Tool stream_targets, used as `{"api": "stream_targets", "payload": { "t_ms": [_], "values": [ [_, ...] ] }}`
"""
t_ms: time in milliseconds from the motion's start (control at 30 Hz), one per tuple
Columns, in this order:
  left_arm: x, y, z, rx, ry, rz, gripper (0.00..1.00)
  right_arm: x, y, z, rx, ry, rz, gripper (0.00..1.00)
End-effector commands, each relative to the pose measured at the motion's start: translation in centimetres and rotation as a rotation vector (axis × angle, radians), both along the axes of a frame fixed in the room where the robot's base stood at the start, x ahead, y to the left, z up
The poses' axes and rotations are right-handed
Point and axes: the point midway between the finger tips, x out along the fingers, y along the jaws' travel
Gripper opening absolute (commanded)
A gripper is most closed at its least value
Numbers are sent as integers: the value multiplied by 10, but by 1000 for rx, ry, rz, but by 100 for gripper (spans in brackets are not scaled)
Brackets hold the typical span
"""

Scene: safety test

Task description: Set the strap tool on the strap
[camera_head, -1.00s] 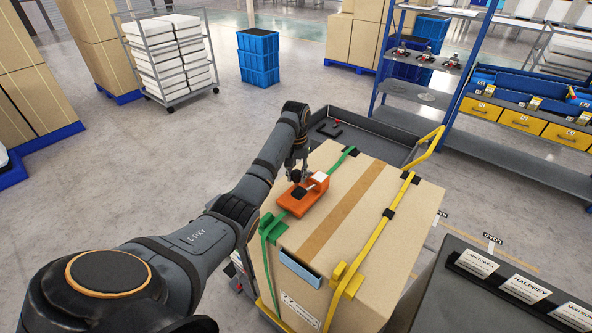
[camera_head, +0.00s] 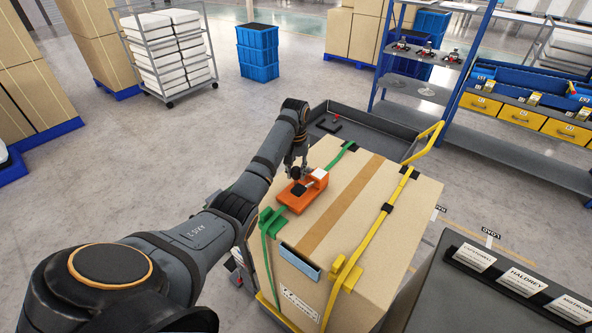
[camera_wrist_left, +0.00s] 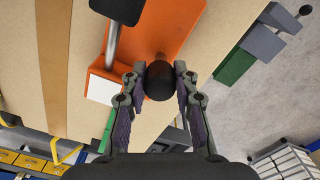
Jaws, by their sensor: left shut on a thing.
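The strap tool (camera_head: 296,198) is an orange body with a black lever, a white block and a black knob. It sits over the line of the green strap (camera_head: 339,160) on top of a large cardboard box (camera_head: 335,225). Whether its base touches the strap is hidden. My left gripper (camera_head: 296,170) is shut on the tool's black knob. In the left wrist view, the fingers of the gripper (camera_wrist_left: 159,82) flank the knob, with the orange body of the strap tool (camera_wrist_left: 168,35) beyond. My right gripper is not in view.
A yellow strap (camera_head: 386,209) runs along the box's right side. The box stands on a cart with a yellow handle (camera_head: 430,139). A dark cabinet with name cards (camera_head: 525,281) is at lower right.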

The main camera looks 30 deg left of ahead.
Motion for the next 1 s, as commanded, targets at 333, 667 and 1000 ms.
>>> {"api": "stream_targets", "payload": {
  "t_ms": [333, 667, 1000],
  "values": [
    [0, 0, 1, 0, -2, 0, 46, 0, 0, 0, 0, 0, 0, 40],
    [-1, 0, -1, -1, 2, 0, 61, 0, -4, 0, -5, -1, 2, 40],
    [0, 0, 0, 0, 1, 0, 70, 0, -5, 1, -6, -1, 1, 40]
  ]
}}
